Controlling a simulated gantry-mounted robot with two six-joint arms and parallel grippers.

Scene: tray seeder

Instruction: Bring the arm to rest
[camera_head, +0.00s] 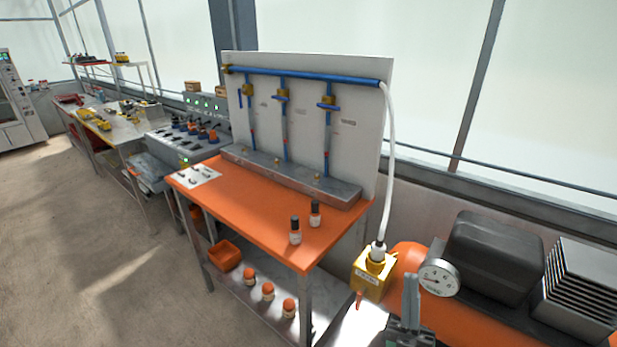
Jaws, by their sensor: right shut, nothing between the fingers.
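My right gripper (411,285) shows at the bottom edge of the head view, right of centre. Its grey fingers point up and are shut with nothing between them. It appears in front of the orange compressor, just right of a yellow box (373,272) with a white hose. I cannot tell how far the gripper is from them. The rest of the right arm is mostly out of the frame. My left gripper is not in view.
An orange-topped bench (250,222) carries two small dark-capped bottles (295,230) and a white panel (355,75) with blue pipes. A pressure gauge (438,278) and black motor housing (492,255) stand at right. The floor (90,250) at left is clear.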

